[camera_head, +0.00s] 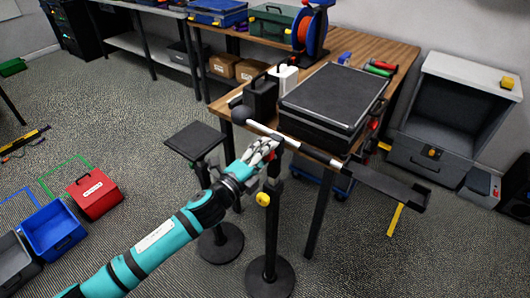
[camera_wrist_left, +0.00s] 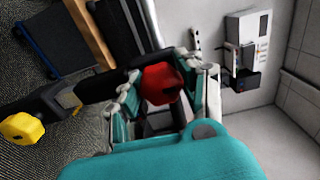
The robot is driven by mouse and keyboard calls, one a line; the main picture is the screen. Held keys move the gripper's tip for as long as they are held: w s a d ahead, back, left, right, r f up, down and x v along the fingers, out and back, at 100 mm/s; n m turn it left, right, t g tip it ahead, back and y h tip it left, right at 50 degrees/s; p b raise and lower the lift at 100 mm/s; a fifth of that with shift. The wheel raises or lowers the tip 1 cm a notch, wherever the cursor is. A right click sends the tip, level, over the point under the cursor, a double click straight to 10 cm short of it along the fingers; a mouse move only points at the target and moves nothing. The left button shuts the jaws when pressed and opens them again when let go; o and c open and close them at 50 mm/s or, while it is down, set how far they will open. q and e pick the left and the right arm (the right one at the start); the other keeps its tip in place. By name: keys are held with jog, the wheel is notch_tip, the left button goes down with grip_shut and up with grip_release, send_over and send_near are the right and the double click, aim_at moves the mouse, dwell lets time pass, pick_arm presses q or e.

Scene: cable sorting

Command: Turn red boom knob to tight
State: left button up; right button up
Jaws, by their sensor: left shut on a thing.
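The red boom knob (camera_wrist_left: 160,83) sits between the fingers of my left gripper (camera_wrist_left: 163,82) in the left wrist view. The fingers press on its sides. In the head view my left gripper (camera_head: 268,150) reaches the top of a black stand (camera_head: 271,225), where the boom (camera_head: 318,153) crosses it. There the knob is mostly hidden by the fingers. A yellow knob (camera_head: 263,199) is on the stand's column below; a yellow knob (camera_wrist_left: 22,129) also shows at the lower left of the wrist view. My right gripper is in neither view.
A wooden table (camera_head: 388,48) behind the stand holds a black case (camera_head: 335,95) and a cable reel (camera_head: 310,30). A second stand with a square top (camera_head: 195,140) is close on the left. Red (camera_head: 94,195) and blue (camera_head: 53,230) boxes are on the floor.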

pick_arm(q)
jog(key=o, duration=1.2)
